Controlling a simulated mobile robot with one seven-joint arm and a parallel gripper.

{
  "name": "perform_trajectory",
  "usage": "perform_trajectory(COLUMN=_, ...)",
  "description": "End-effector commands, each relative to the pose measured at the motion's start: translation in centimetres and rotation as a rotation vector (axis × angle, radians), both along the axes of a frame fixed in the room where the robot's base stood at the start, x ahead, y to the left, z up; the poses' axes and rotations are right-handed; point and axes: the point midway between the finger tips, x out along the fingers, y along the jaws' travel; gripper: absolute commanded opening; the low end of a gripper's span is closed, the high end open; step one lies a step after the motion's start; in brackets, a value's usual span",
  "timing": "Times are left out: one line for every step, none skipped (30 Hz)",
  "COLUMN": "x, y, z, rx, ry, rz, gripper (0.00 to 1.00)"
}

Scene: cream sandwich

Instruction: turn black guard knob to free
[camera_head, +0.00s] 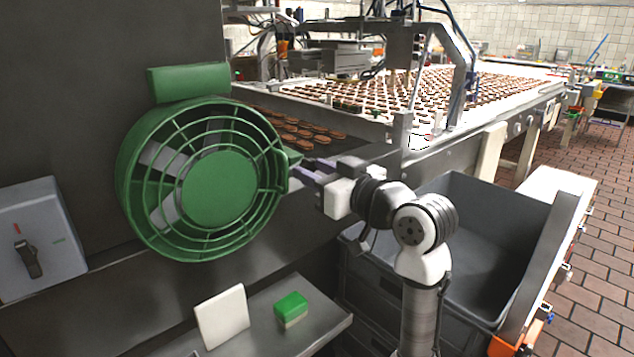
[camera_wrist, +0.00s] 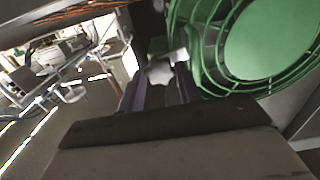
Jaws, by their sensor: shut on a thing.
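The green fan guard (camera_head: 218,190) is round and caged, fixed on the dark wall panel; it also shows at the right of the wrist view (camera_wrist: 268,45). My gripper (camera_head: 303,172) is at the guard's right edge, with its fingers pointing left at the green lug there. In the wrist view my gripper (camera_wrist: 160,85) is shut on a small lobed knob (camera_wrist: 160,72) beside the guard's rim. The knob looks pale grey there, not black. In the head view it is hidden by the fingers, and its turned position cannot be told.
A grey switch box (camera_head: 40,240) with a dark rotary handle is at the far left. A steel shelf (camera_head: 322,327) below holds a white block (camera_head: 222,316) and a green-topped sponge (camera_head: 291,309). A grey crate (camera_head: 497,215) stands right of my arm. A biscuit conveyor (camera_head: 480,125) runs behind.

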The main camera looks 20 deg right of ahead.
Motion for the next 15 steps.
perform_trajectory(x=-0.03, y=0.02, z=-0.43, rx=-0.041, ry=-0.017, rz=0.000, gripper=0.11)
perform_trajectory(x=-0.03, y=0.02, z=-0.46, rx=-0.067, ry=-0.026, rz=0.000, gripper=0.11)
perform_trajectory(x=-0.02, y=0.04, z=-0.45, rx=-0.104, ry=-0.039, rz=0.000, gripper=0.11)
perform_trajectory(x=-0.04, y=0.05, z=-0.42, rx=-0.131, ry=-0.050, rz=0.000, gripper=0.11)
perform_trajectory(x=-0.04, y=0.05, z=-0.42, rx=-0.158, ry=-0.060, rz=0.000, gripper=0.11)
perform_trajectory(x=-0.05, y=0.06, z=-0.41, rx=-0.194, ry=-0.073, rz=0.000, gripper=0.11)
perform_trajectory(x=-0.05, y=0.06, z=-0.40, rx=-0.221, ry=-0.082, rz=0.000, gripper=0.11)
perform_trajectory(x=-0.05, y=0.06, z=-0.41, rx=-0.248, ry=-0.092, rz=0.000, gripper=0.11)
perform_trajectory(x=-0.05, y=0.05, z=-0.44, rx=-0.284, ry=-0.104, rz=0.000, gripper=0.11)
perform_trajectory(x=-0.05, y=0.06, z=-0.43, rx=-0.310, ry=-0.114, rz=0.000, gripper=0.11)
perform_trajectory(x=-0.07, y=0.07, z=-0.40, rx=-0.337, ry=-0.124, rz=0.000, gripper=0.11)
perform_trajectory(x=-0.07, y=0.08, z=-0.39, rx=-0.372, ry=-0.137, rz=0.000, gripper=0.11)
perform_trajectory(x=-0.07, y=0.08, z=-0.40, rx=-0.399, ry=-0.147, rz=0.000, gripper=0.11)
perform_trajectory(x=-0.08, y=0.09, z=-0.39, rx=-0.426, ry=-0.157, rz=0.000, gripper=0.11)
perform_trajectory(x=-0.08, y=0.11, z=-0.38, rx=-0.462, ry=-0.170, rz=0.000, gripper=0.11)
